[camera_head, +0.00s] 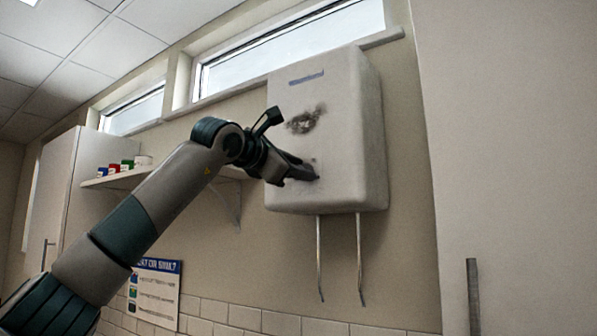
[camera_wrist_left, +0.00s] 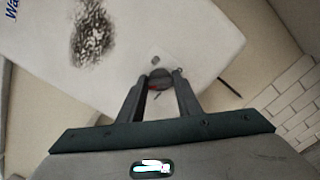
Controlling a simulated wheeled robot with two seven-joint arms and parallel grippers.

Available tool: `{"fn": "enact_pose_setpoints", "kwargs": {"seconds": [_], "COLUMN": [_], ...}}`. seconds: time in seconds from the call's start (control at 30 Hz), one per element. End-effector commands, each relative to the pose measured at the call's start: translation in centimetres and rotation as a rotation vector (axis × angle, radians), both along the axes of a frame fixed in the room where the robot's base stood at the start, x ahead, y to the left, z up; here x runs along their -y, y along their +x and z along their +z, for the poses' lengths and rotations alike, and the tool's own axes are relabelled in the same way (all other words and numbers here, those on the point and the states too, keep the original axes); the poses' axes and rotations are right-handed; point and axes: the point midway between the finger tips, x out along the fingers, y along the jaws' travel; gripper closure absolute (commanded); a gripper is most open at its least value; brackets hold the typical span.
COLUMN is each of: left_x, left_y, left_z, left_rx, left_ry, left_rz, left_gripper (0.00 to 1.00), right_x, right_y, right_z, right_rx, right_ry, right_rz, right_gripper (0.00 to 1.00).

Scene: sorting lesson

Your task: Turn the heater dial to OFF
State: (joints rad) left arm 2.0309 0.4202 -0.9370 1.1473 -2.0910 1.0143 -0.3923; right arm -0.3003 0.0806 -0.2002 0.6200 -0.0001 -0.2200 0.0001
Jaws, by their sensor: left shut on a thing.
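The white heater (camera_head: 335,150) hangs on the wall, with a dark speckled patch on its front above the dial. My left gripper (camera_head: 312,174) reaches its lower front face. A small dark mark sits on the heater face just above the dial. The fingers hide part of the dial, and I cannot read its setting. My right gripper is in neither view.
Two thin pipes (camera_head: 319,258) hang below the heater. A wall shelf (camera_head: 118,178) with small coloured containers is at the left, above a sign (camera_head: 154,290). A tall pale cabinet (camera_head: 510,150) stands at the right. A window ledge runs above the heater.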

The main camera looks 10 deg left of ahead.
Motion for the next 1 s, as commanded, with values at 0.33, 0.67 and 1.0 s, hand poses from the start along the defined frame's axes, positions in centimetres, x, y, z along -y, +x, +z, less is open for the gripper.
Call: {"fn": "enact_pose_setpoints", "kwargs": {"seconds": [0.33,0.67,1.0], "left_x": [0.0,-0.2,-0.3], "left_y": [0.0,0.1,0.1], "left_z": [-0.3,-0.2,0.0], "left_rx": [-0.093,-0.211,-0.333], "left_ry": [-0.227,-0.516,-0.815], "left_rz": [0.000,0.000,0.000], "left_gripper": [0.91,0.91,0.91], "right_x": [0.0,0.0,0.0], "right_y": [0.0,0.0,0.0], "right_z": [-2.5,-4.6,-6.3], "right_rx": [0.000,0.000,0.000], "right_ry": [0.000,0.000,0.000], "right_rz": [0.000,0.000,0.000], "right_gripper": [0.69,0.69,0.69]}}
